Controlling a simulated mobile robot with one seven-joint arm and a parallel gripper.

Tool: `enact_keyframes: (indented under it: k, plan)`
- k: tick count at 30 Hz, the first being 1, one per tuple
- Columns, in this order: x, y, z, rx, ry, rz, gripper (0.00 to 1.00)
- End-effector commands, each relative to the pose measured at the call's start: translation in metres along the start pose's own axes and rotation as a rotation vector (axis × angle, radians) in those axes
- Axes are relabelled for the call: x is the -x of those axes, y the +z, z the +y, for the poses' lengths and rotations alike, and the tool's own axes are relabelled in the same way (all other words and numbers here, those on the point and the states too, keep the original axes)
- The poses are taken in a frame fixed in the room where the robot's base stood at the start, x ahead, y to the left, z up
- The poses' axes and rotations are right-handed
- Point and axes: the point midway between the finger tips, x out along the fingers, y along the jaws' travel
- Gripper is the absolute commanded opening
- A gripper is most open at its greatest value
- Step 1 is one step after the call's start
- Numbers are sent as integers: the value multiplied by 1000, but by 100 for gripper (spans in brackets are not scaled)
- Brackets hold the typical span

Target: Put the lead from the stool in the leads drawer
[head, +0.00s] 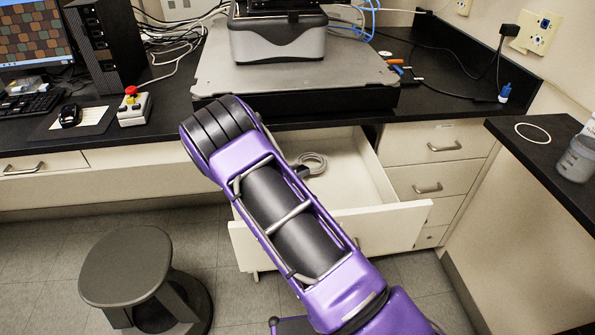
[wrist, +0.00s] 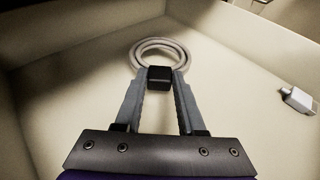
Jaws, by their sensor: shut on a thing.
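The lead is a grey coiled cable with a black block. In the wrist view, my gripper (wrist: 159,85) is shut on the lead's black block (wrist: 159,77), and the coil (wrist: 158,46) extends beyond the fingertips. The leads drawer (head: 370,225) is pulled open under the bench, with a pale interior. In the head view the lead (head: 313,162) shows inside the drawer opening, beside my purple arm, which hides most of my gripper. I cannot tell whether the coil touches the drawer floor (wrist: 225,80). The stool (head: 125,265) is dark grey, and its seat is bare.
A white connector (wrist: 298,101) lies at the right in the drawer in the wrist view. The drawer walls surround my gripper. The black bench (head: 440,95) with a grey instrument plate (head: 360,70) stands above the drawer. Closed drawers (head: 430,187) are to the right.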

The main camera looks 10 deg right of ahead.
Motion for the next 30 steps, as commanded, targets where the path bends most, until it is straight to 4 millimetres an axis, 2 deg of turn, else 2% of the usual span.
enact_keyframes:
  k: [3,4,8,9,17,23,30]
  plan:
    - [0,-1,0,0,0,0,0]
    - [0,-1,0,1,0,0,42]
    - [0,-2,0,1,0,1,66]
    - [0,-2,0,2,0,1,69]
    - [0,-2,0,2,0,2,69]
    - [6,13,0,1,0,1,69]
    - [58,11,2,2,5,1,69]
